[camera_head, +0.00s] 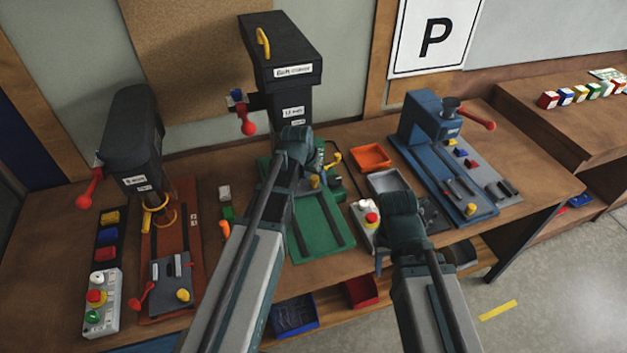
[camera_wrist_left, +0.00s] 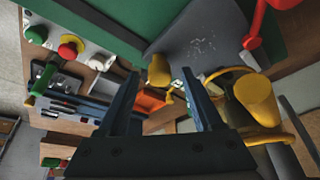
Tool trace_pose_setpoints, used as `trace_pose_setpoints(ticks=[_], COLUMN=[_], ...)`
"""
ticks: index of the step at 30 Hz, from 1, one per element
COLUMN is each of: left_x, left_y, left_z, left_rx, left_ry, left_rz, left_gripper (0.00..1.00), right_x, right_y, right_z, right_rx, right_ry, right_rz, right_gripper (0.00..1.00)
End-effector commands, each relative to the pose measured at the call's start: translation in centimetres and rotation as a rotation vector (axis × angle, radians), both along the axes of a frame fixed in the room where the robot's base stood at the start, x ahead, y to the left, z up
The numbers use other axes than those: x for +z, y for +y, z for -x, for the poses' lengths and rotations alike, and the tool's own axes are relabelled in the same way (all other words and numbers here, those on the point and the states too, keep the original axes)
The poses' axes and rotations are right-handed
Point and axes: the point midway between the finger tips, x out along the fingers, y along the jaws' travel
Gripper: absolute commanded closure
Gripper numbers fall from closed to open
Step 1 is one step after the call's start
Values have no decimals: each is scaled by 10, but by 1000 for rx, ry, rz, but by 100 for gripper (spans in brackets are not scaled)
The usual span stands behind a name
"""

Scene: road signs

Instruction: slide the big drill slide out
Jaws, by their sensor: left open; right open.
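The big drill (camera_head: 280,55) is the tall black machine at the back middle, on a green base (camera_head: 318,222) with two dark rails. Its grey slide plate (camera_wrist_left: 205,38) shows in the left wrist view, with a short yellow knob (camera_wrist_left: 159,70) near its edge. The knob also shows in the head view (camera_head: 314,181). My left gripper (camera_wrist_left: 158,74) is open, with the yellow knob between its fingertips in the picture; contact cannot be told. My right gripper (camera_head: 390,245) is over the table's front edge, right of the base; its fingers are mostly hidden.
A smaller black drill (camera_head: 134,135) on a reddish base stands left. A blue machine (camera_head: 430,115) stands right. An orange tray (camera_head: 370,157), a grey tray (camera_head: 389,182) and a button box (camera_head: 363,222) lie right of the green base. The green base's front is clear.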

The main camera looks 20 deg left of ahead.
Motion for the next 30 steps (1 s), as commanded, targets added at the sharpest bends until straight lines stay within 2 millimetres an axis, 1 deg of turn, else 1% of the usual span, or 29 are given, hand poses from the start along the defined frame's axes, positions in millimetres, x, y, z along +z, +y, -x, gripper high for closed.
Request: trace_pose_setpoints(ticks=[4, 8, 9, 11, 12, 14, 15, 30], left_x=[1, 1, 1, 1, 1, 1, 1, 1], left_y=[0, 0, 0, 0, 0, 0, 0, 0], left_z=[0, 0, 0, 0, 0, 0, 0, 0], left_rx=[0, 0, 0, 0, 0, 0, 0, 0], left_ry=[0, 0, 0, 0, 0, 0, 0, 0], left_rz=[0, 0, 0, 0, 0, 0, 0, 0], left_gripper=[33, 57, 64, 75, 82, 93, 100, 100], right_x=[1, 1, 1, 1, 1, 1, 1, 1], right_y=[0, 0, 0, 0, 0, 0, 0, 0], right_z=[0, 0, 0, 0, 0, 0, 0, 0], right_rx=[0, 0, 0, 0, 0, 0, 0, 0], right_ry=[0, 0, 0, 0, 0, 0, 0, 0], right_rz=[0, 0, 0, 0, 0, 0, 0, 0], right_gripper=[50, 50, 50, 50, 50, 50, 50, 50])
